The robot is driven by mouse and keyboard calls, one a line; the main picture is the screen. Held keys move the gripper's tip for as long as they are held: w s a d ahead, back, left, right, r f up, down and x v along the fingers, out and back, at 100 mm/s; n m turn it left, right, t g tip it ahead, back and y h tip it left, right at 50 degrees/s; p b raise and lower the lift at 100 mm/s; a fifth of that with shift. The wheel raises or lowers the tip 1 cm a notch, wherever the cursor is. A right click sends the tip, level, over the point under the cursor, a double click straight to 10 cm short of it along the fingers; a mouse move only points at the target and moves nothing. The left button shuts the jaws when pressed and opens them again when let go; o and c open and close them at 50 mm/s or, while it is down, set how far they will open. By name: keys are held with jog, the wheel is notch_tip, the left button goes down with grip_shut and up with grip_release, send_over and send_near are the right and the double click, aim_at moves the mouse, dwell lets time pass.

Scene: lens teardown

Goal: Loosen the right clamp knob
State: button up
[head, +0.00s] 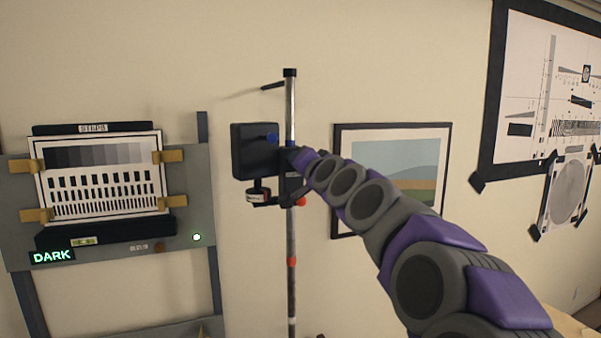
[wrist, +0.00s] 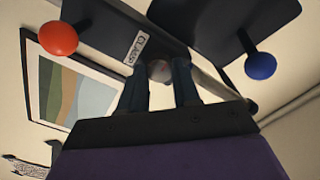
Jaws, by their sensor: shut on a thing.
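My gripper (wrist: 159,82) shows in the wrist view with its two dark fingers on either side of a small grey round knob (wrist: 159,70), which sits by a dark clamp bracket with a small white label (wrist: 137,47). The gripper is shut on this knob. An orange-red knob (wrist: 58,38) is apart at upper left and a blue knob (wrist: 260,65) is apart at right. In the head view, my gripper (head: 292,157) is at the pole clamp, its fingertips hard to make out. The blue knob (head: 272,138) and orange-red knob (head: 301,201) show there too.
A black box (head: 254,152) is mounted on the upright pole (head: 291,240). A framed landscape picture (head: 405,165) hangs behind my arm. A chart stand (head: 100,235) with a lit DARK sign is at left, and large test charts (head: 530,75) hang at right.

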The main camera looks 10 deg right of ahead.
jog(key=shift+n, duration=0.3)
jog(key=o, duration=1.1)
jog(key=shift+a, duration=0.1)
jog(key=shift+c, duration=0.2)
jog(key=s+d, duration=0.3)
jog(key=s, duration=1.4)
jog(key=shift+d+b, duration=0.15)
jog(key=shift+b, duration=0.25)
